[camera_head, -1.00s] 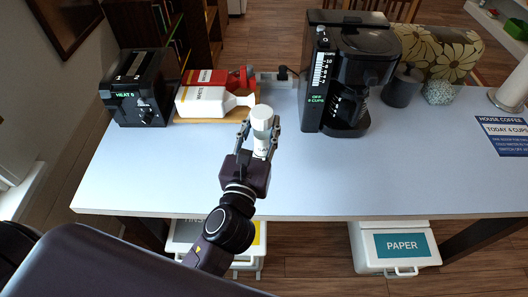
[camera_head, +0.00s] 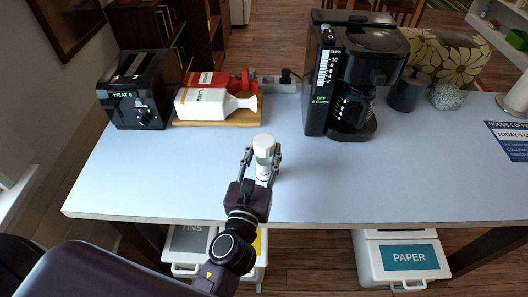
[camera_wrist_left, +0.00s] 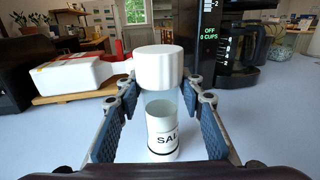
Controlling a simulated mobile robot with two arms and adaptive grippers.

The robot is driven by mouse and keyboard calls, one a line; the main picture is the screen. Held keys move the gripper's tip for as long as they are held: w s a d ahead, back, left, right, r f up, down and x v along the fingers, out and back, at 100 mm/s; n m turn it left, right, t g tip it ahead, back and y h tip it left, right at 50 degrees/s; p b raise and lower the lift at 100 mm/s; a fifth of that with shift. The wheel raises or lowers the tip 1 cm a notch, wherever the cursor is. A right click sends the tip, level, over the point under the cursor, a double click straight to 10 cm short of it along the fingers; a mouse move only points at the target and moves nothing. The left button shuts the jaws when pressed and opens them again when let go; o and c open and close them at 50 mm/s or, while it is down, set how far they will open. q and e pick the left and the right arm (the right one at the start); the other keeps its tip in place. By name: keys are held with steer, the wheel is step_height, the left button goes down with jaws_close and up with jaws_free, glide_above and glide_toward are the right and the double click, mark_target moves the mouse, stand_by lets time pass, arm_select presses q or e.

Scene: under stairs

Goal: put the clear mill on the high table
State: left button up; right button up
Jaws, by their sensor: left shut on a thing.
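The clear mill (camera_head: 264,153) has a white cap, a see-through body and a white band lettered "SAL". It stands upright between the fingers of my left gripper (camera_head: 262,162), which is shut on it. In the left wrist view the mill (camera_wrist_left: 162,100) is between the two blue finger pads of my left gripper (camera_wrist_left: 160,125). The mill is over the pale blue table top (camera_head: 330,185), near its front part; I cannot tell whether its base touches the top. My right gripper is not in view.
Bins (camera_head: 400,258) are below. The front right top is clear.

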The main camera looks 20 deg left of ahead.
arm_select(q)
steer(key=o, duration=1.3)
steer(key=shift+o, duration=0.2)
steer(key=shift+r, duration=0.1)
steer(key=s+b, duration=0.6)
steer(key=s, duration=0.6)
steer(key=shift+d+b, duration=0.35)
steer(key=shift+d, duration=0.1)
